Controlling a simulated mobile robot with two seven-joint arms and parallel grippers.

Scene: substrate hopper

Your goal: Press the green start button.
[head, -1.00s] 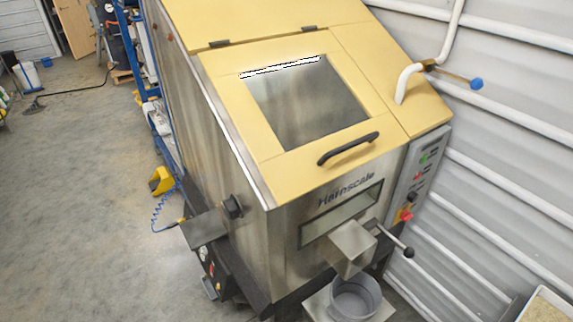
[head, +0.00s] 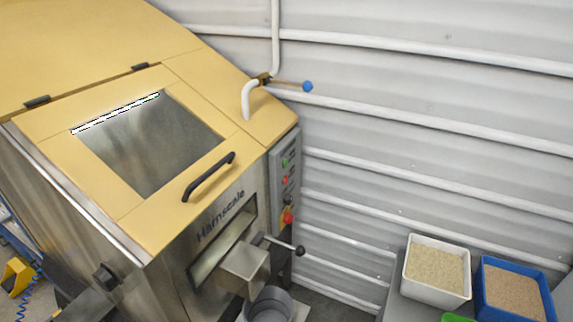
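The green start button (head: 285,162) is the upper small button on the grey control panel (head: 278,208), on the right side of the hopper machine in the head view. A red button (head: 285,180) sits below it. Lower on the panel are a dark knob and a larger red knob on a yellow plate (head: 288,216).
The hopper (head: 170,55) has a yellow lid with a window and black handle (head: 208,177). A lever with a black ball (head: 299,250) sticks out near the chute (head: 244,265), above a grey bucket (head: 268,303). White (head: 410,285) and blue (head: 485,305) bins stand at right.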

